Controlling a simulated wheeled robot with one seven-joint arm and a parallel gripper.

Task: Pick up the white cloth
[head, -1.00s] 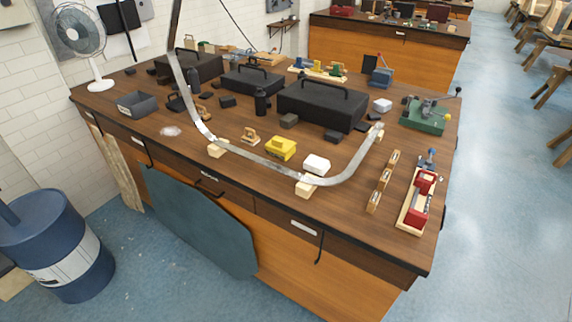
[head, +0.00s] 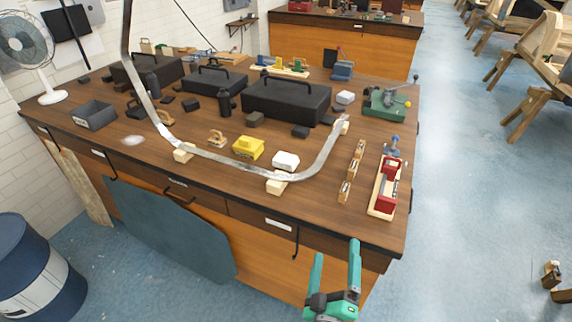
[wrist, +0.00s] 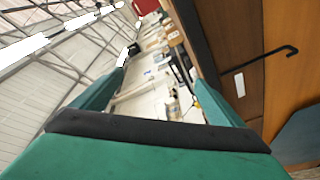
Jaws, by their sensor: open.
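My gripper (head: 337,252), with teal fingers, is open and empty in front of the bench, low and to the right, well away from the patch. In the wrist view my gripper's fingers (wrist: 150,42) are spread with nothing between them, and the cloth is not in view.
A curved metal strip (head: 235,165) on wooden blocks crosses the bench. Black toolboxes (head: 286,100) stand behind. A blue barrel (head: 35,270) is at lower left. Floor (head: 470,200) to the right is open.

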